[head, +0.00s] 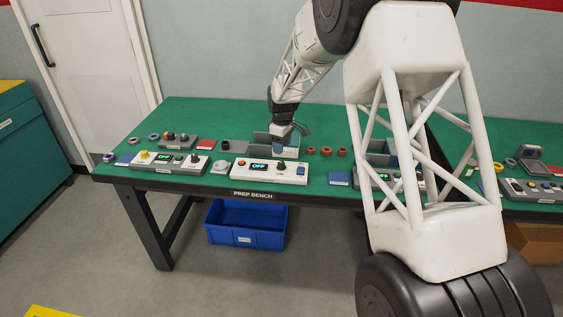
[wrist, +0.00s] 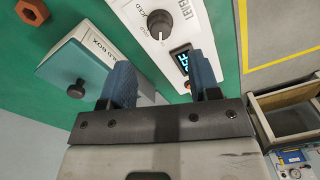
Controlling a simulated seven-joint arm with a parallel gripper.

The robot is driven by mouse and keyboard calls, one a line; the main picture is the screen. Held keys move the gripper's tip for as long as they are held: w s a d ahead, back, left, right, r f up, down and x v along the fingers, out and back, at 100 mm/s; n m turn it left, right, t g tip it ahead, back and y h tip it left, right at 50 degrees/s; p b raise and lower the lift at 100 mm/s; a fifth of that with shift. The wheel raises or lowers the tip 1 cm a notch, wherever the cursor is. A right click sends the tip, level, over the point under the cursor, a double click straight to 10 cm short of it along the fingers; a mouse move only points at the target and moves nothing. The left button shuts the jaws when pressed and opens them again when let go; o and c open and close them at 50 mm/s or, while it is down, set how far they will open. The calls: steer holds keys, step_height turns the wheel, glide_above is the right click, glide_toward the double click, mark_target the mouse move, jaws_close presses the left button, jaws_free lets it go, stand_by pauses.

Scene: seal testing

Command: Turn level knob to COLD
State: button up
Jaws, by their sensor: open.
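The level knob (wrist: 160,22) is a dark grey dial with a pale pointer line on a white control panel (wrist: 122,8). It shows at the top of the wrist view, beyond my fingertips. The panel's lit display (wrist: 182,60) is partly behind a finger. In the head view the knob (head: 281,167) is on the right half of the white panel (head: 240,172). My gripper (wrist: 160,68) has blue fingers spread apart with nothing between them. In the head view it (head: 279,146) hangs behind the panel, apart from the knob.
Another panel with a yellow button (head: 144,154) stands to the left.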

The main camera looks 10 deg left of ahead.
mark_target(281, 162)
steer(key=shift+s+f, duration=0.1)
steer(key=shift+f, duration=3.7)
steer(key=c, duration=0.9)
steer(key=shift+m, duration=0.3)
steer(key=m, duration=1.1)
steer(key=shift+s, duration=0.1)
